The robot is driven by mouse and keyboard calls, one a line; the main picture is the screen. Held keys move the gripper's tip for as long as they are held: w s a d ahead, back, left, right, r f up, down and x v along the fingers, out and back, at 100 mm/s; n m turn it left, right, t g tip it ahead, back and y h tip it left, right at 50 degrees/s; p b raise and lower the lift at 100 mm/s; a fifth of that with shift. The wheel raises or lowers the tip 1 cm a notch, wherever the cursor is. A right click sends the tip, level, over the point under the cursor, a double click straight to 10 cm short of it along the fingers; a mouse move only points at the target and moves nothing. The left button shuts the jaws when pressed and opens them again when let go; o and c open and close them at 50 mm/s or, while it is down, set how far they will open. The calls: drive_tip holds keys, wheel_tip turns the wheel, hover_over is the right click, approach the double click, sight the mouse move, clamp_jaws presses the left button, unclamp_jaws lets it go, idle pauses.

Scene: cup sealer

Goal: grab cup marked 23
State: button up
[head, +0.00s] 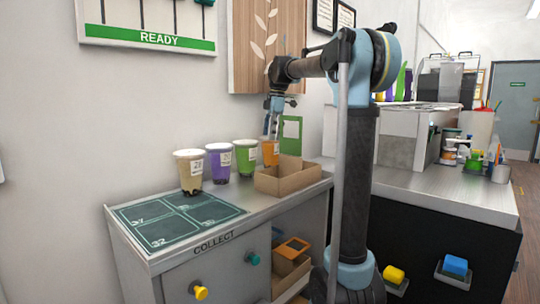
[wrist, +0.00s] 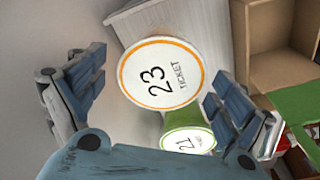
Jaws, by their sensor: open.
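The cup marked 23 shows in the wrist view as a white round lid (wrist: 160,75) with an orange ring and the words "23 TICKET". In the head view, the orange cup (head: 270,154) stands at the right end of the cup row, partly hidden by the cardboard box. My gripper (head: 270,131) points down just above the orange cup. In the wrist view my gripper (wrist: 155,87) is open, with one finger on each side of the lid. No grip on the cup shows.
A green-ringed lid marked 21 (wrist: 189,141) is close beside lid 23. Green (head: 245,160), purple (head: 219,163) and brown (head: 189,175) cups stand leftward. An open cardboard box (head: 288,179) sits in front of the orange cup. The dark numbered mat (head: 178,219) is empty.

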sight(270, 149)
drive_tip(key=shift+s+a+f, duration=0.1)
drive_tip(key=shift+a+f, duration=0.15)
drive_tip(key=shift+f, duration=1.25)
drive_tip(key=shift+s+a+f, duration=0.1)
drive_tip(key=shift+a+f, duration=0.1)
drive_tip(key=shift+f, duration=1.3)
drive_tip(key=shift+c, duration=0.6)
drive_tip(key=c, duration=1.4)
